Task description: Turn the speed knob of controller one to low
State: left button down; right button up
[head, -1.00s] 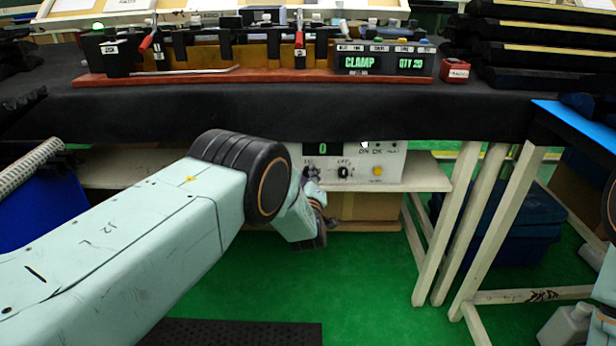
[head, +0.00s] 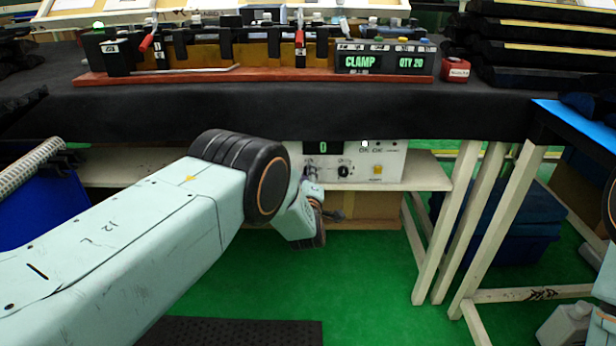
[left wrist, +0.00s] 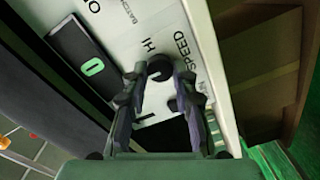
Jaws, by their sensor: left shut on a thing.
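The white controller box (head: 388,160) sits on the shelf under the bench, with a green "0" on its display (head: 323,148). In the left wrist view, the dark round speed knob (left wrist: 160,68) is beside the printed words "SPEED" and "HI". My left gripper (left wrist: 161,76) is shut on this knob, one finger on each side. Its pointer cannot be made out. In the head view, my left gripper (head: 312,180) is at the box's left part, largely hidden by its own wrist. Another black knob (head: 343,171) shows right of it. My right gripper is out of view.
A yellow button (head: 377,170) is on the box's lower right. The black-covered bench edge (head: 400,115) overhangs the shelf (head: 428,172). White table legs (head: 448,225) stand to the right.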

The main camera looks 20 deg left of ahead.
pick_arm(q)
jog(key=shift+r, duration=0.15)
jog(key=c, duration=1.1)
grip_release()
jog(key=shift+o, duration=0.2)
jog(key=v, duration=1.2)
